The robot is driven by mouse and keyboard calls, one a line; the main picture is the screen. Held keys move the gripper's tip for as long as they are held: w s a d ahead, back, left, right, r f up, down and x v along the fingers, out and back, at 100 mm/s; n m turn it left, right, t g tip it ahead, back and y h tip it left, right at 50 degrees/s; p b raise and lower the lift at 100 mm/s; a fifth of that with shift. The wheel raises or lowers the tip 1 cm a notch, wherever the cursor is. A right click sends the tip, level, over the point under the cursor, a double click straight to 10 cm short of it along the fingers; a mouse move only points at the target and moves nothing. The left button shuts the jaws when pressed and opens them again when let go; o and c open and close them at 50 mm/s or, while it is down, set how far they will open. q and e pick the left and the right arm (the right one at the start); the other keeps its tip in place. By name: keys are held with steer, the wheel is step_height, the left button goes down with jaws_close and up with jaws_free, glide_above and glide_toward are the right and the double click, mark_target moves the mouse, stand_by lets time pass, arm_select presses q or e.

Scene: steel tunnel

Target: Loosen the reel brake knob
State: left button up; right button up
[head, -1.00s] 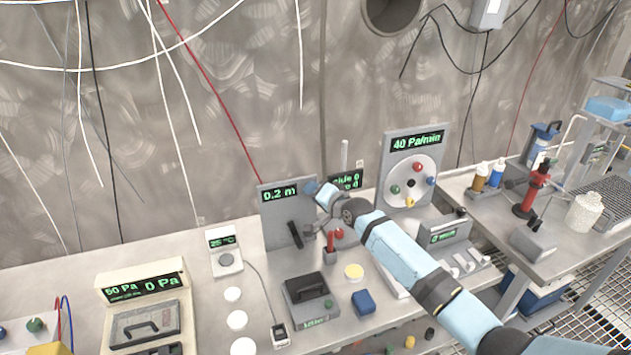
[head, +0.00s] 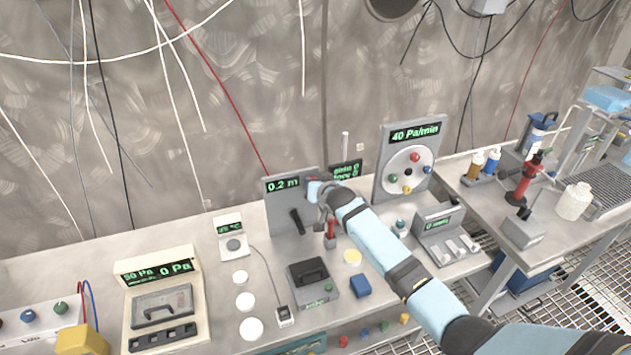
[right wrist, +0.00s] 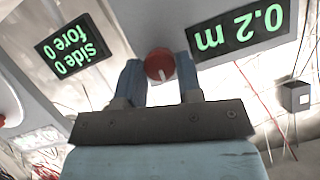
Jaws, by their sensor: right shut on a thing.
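The brake knob (right wrist: 159,65) is red and round with a pale mark, in the right wrist view beside the 0.2 m display. My right gripper (right wrist: 159,78) has its two blue fingers on either side of this knob and is shut on it. In the head view my right gripper (head: 316,190) is at the right side of the grey reel panel (head: 279,215), which carries a 0.2 m display and a black handle. My left gripper is not in view.
A small red-handled part (head: 331,229) stands just below my right wrist. The side/fore display (head: 345,171) is close behind it. A 40 Pa/min dial panel (head: 408,165) stands to the right. A black-topped box (head: 309,276) and a blue block (head: 360,286) lie in front on the bench.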

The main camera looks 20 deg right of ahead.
stand_by(0.4)
steer(key=o, duration=0.9)
steer(key=shift+s, duration=0.1)
steer(key=b+v, duration=0.1)
steer(key=v, duration=1.2)
steer(key=shift+s+r, duration=0.1)
steer(key=shift+s, duration=0.25)
steer(key=s+a+f+n, duration=0.1)
steer(key=s+f, duration=0.5)
steer(key=s, duration=0.5)
steer(key=s+a+f+n+g+y, duration=0.1)
steer(key=s+a+f+n, duration=0.1)
steer(key=s+f, duration=0.4)
steer(key=s+a+f+n+g, duration=0.1)
steer(key=s+f, duration=0.5)
steer(key=s, duration=1)
steer(key=shift+s+a+f+y, duration=0.3)
steer(key=shift+s+a+f, duration=0.05)
steer(key=shift+f, duration=0.05)
